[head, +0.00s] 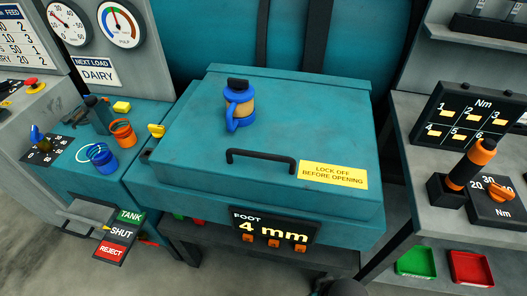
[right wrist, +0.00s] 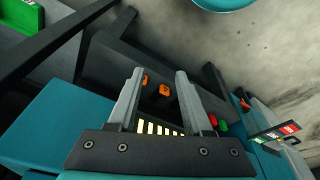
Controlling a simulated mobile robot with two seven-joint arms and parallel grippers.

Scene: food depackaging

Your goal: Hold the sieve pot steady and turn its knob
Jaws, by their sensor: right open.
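A small blue pot (head: 239,107) with a tan band, a blue handle at its front left and a black knob-like top (head: 238,85) stands upright on the teal lid (head: 200,145). It looks like the sieve pot, though no sieve mesh can be made out. Neither gripper is touching it in the head view. My right gripper (right wrist: 159,75) shows in the right wrist view with its two grey fingers apart and nothing between them. Past the fingers are orange tabs (right wrist: 165,90) and a dark frame. My left gripper is in neither view.
A black handle (head: 260,160) and yellow label (head: 333,174) are on the lid's front. A torque tool (head: 470,165) stands right. Green (head: 416,262) and red (head: 470,267) trays sit lower right.

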